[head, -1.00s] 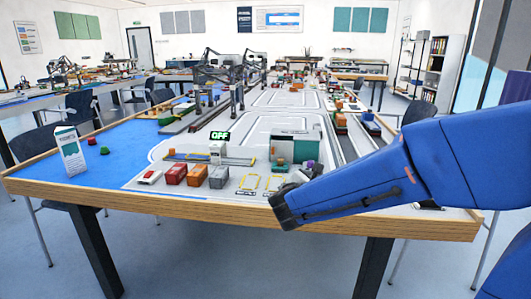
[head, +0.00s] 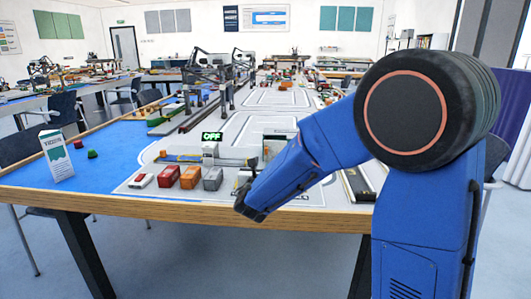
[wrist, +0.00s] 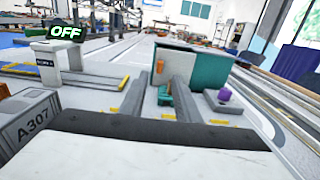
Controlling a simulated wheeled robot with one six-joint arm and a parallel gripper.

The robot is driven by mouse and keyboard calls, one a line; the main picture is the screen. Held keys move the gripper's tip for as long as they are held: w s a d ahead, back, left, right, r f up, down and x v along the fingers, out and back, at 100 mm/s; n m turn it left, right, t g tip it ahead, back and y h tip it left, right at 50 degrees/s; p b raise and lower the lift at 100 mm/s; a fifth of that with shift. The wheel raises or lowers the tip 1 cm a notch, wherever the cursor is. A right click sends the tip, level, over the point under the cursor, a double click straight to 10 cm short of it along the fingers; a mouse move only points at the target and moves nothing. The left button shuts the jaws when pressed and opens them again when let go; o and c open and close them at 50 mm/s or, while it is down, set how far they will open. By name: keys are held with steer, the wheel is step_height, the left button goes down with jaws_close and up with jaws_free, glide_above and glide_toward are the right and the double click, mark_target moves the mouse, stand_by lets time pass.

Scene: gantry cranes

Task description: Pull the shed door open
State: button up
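The small shed (wrist: 205,72), grey and teal, stands ahead in the wrist view. Its teal face looks toward me; I cannot tell clearly which panel is the door or how far it stands open. In the head view the shed (head: 279,135) is largely hidden behind my arm. My gripper (head: 243,205) is low at the table's front edge, apart from the shed.
A red container (head: 169,176), an orange one (head: 190,177) and a grey one (head: 213,179) stand left of my gripper. An OFF sign (head: 212,136) is behind them. A purple knob (wrist: 224,95) sits on a grey block right of the track. Gantry cranes stand farther back.

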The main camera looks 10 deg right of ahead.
mark_target(266, 149)
steer(key=x, duration=1)
steer(key=shift+w+d, duration=0.1)
steer(key=shift+w, duration=0.05)
jaws_close()
